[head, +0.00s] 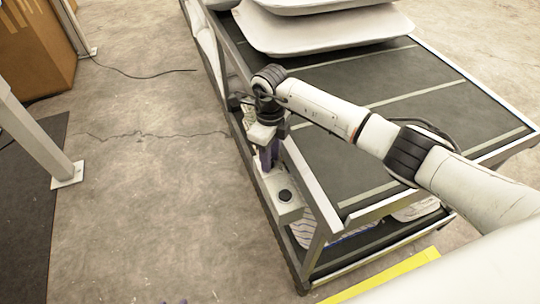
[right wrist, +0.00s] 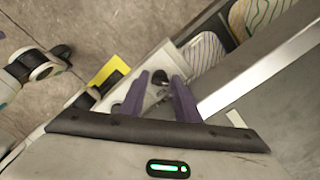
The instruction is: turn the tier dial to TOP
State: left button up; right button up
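A pale control box (head: 278,204) is fixed to the near-left side of the rack, with a round black knob (head: 285,195) on its top. My right gripper (head: 268,165) points down over the far part of this box, beyond the black knob. The dial's marking is not readable. Only small purple tips, apparently of my left gripper (head: 174,301), show at the bottom edge of the head view.
The rack's dark upper shelf (head: 375,95) carries stacked pale pillows (head: 320,28) at the back. Striped pillows (right wrist: 205,52) lie on a lower level. A metal rail (right wrist: 262,68) runs close beside the right gripper. The concrete floor left of the rack is open.

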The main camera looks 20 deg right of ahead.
jog(key=shift+c, duration=0.4)
grip_shut()
jog(key=shift+m, duration=0.8)
jog(key=m, duration=0.3)
jog(key=shift+r+p, duration=0.1)
jog(key=shift+p, duration=0.25)
jog(key=m, duration=0.3)
jog(key=m+p, duration=0.1)
jog(key=m, duration=0.3)
jog(key=shift+m+p, duration=0.3)
jog(key=shift+p, duration=0.1)
jog(key=shift+m+p, duration=0.6)
jog(key=shift+m, duration=1.2)
